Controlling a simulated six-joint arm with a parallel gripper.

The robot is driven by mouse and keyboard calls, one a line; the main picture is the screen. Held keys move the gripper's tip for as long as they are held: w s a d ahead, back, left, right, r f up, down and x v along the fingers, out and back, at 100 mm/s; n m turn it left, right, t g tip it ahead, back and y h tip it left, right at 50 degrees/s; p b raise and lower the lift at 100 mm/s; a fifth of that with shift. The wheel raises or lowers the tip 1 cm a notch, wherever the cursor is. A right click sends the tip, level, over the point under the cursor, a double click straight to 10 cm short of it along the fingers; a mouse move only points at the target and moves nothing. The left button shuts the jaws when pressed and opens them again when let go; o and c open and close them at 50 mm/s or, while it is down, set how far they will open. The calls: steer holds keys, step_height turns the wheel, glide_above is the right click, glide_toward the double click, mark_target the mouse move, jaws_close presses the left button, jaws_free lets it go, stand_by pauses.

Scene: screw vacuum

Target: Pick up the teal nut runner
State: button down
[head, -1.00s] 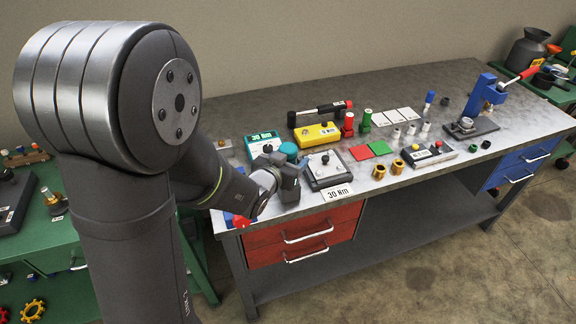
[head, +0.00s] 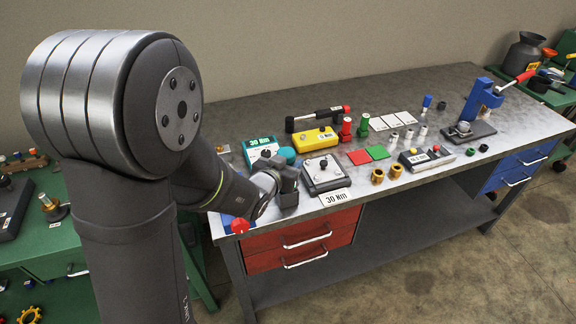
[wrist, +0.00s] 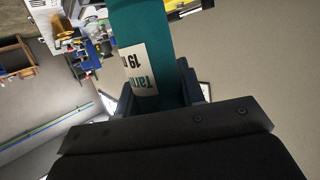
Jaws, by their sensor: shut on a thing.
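The teal nut runner (wrist: 143,25), with a pale printed label, sits between my gripper's fingers (wrist: 160,92) in the wrist view; the gripper is shut on it. The tool runs from the fingers up past the top of that view, so its far end is out of sight. In the head view my gripper (head: 286,188) is over the left end of the bench, and a teal part of the tool (head: 287,154) shows just behind and above it. The rest is hidden by the gripper.
A teal box marked 30 Nm (head: 262,146) stands behind the gripper. A grey plate with a fixture (head: 323,174) and a white 30 Nm card (head: 334,198) lie just right. A blue and red item (head: 239,225) is at the front left corner. The bench's back strip is clear.

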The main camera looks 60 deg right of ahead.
mark_target(289, 147)
step_height(289, 147, up, 10)
steer(key=shift+f, duration=0.1)
stand_by(0.4)
steer(key=shift+w, duration=0.1)
